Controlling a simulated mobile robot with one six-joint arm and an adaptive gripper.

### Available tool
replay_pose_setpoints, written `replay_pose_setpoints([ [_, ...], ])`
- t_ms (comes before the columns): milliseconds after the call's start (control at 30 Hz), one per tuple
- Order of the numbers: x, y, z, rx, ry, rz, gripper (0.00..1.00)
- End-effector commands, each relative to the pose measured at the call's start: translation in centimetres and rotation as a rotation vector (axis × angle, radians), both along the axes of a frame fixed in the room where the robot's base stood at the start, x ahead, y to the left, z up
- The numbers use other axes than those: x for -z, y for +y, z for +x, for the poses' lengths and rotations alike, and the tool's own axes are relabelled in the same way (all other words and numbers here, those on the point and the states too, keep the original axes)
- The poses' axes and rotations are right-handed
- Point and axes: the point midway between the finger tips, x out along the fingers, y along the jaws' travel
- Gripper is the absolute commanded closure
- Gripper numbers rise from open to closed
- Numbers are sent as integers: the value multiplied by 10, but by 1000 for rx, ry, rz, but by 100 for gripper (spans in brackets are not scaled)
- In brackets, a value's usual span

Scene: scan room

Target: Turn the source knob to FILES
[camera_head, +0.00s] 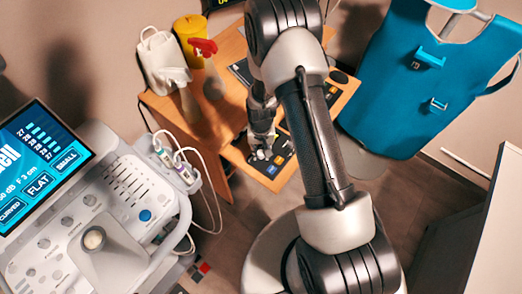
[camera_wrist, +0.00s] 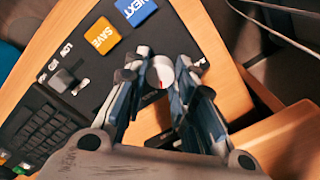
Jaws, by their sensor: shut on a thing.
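The source knob (camera_wrist: 162,72) is a pale round knob with a red pointer mark, on a black control panel (camera_wrist: 110,62) in the wrist view. My gripper (camera_wrist: 160,82) is shut on the knob, one finger on each side of it. The printing around the knob is hidden by the fingers, so I cannot read where it points. In the head view my gripper (camera_head: 262,148) reaches down to the black panel (camera_head: 270,167) on the wooden desk, and the knob is too small to make out surely.
The panel also has an orange SAVE button (camera_wrist: 102,35), a blue NEXT button (camera_wrist: 136,9) and a small control marked LOW (camera_wrist: 64,80). A keyboard (camera_wrist: 42,124) lies beside it. Spray bottles (camera_head: 205,65) and an ultrasound machine (camera_head: 110,200) stand to the left.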

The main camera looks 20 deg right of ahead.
Motion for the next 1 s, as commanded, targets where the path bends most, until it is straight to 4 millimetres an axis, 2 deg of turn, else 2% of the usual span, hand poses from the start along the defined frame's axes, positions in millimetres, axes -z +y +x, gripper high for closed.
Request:
replay_pose_setpoints([
  [200, 0, 0, 0, 173, 0, 0, 100],
  [500, 0, 0, 0, 330, 0, 0, 100],
  [1000, 0, 0, 0, 390, 1, 0, 100],
])
